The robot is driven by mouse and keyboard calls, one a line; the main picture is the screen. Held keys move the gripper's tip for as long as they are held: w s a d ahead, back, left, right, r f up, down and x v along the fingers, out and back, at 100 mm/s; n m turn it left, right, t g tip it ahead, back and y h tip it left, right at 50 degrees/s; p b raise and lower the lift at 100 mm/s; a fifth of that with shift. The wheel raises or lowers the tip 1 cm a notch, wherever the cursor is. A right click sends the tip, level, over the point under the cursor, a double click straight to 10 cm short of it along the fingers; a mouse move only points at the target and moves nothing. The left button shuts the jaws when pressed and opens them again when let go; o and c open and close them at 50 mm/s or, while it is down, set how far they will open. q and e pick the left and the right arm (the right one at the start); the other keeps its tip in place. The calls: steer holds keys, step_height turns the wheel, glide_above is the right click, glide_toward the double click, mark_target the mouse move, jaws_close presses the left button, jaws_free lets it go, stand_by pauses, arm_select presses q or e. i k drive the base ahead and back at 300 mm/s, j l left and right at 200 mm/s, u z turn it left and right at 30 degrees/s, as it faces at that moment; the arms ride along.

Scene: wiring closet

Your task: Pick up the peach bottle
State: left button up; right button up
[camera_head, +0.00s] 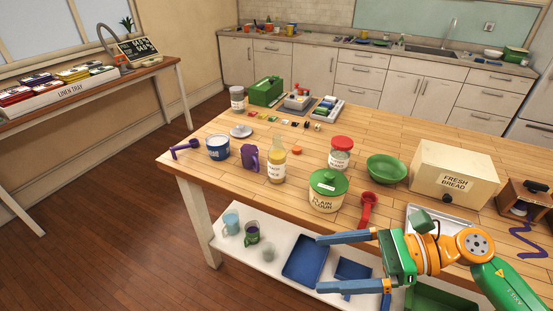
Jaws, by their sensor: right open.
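The peach bottle (277,165) stands upright on the wooden table (240,125), left of its middle and near the front edge. It has a yellow-orange body, a pale neck and a white label whose print is too small to read surely. My right gripper (322,263) comes in from the lower right, its two blue fingers spread apart and pointing left, with nothing between them. It is apart from the bottle, lower in the picture and to its right, in front of the table's front edge. My left gripper is not in view.
A purple cup (249,159) stands close left of the bottle. A green-lidded flour canister (326,193), a red-lidded jar (340,155) and a red scoop (367,208) are to its right. A green bowl (387,169) and bread box (452,176) stand farther right.

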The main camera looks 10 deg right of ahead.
mark_target(278, 154)
steer(key=i, duration=1.5)
